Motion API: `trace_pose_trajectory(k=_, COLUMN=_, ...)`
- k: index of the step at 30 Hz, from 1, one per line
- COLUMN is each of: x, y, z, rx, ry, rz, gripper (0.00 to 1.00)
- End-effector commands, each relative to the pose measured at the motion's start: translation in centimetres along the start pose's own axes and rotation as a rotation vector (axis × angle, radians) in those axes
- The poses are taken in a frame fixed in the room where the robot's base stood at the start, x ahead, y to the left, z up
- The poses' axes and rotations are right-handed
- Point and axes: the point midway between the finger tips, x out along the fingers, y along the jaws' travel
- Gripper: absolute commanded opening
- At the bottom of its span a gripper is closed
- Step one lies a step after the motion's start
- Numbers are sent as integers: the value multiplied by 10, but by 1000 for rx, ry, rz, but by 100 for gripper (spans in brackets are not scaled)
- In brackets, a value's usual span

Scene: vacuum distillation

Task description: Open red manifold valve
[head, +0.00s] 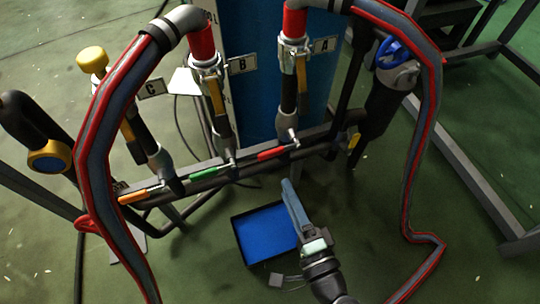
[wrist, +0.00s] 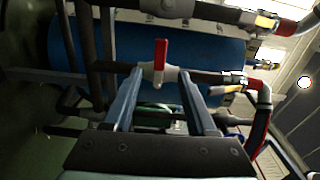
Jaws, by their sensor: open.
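The red manifold valve handle (head: 272,153) lies along the horizontal manifold pipe (head: 225,175) below label A in the head view. In the wrist view the red handle (wrist: 161,60) stands upright in the picture, on a grey valve body. My gripper (head: 288,186) is below the red handle in the head view, pointing up towards the pipe. In the wrist view its two blue-grey fingers (wrist: 162,76) are apart, one on each side of the red handle's lower end. Nothing is held; I cannot tell whether the fingers touch the valve.
A green handle (head: 203,173) and an orange handle (head: 140,194) sit further left on the pipe. Red-striped hoses (head: 428,130) arch on both sides. A blue tray (head: 264,234) lies below, beside my gripper.

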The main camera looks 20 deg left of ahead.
Motion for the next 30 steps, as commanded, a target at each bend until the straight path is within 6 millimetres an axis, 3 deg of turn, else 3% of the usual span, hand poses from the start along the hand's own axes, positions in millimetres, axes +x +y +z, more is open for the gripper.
trace_pose_trajectory(k=9, x=68, y=1, z=1, rx=-4, ry=-4, rz=-3, gripper=57)
trace_pose_trajectory(k=15, x=98, y=0, z=0, rx=-3, ry=-2, rz=-2, gripper=57)
trace_pose_trajectory(k=21, x=111, y=0, z=0, rx=-2, ry=-1, rz=0, gripper=57)
trace_pose_trajectory(k=29, x=112, y=0, z=0, rx=-2, ry=-1, rz=1, gripper=57)
trace_pose_trajectory(k=30, x=112, y=0, z=0, rx=-2, ry=-1, rz=1, gripper=52)
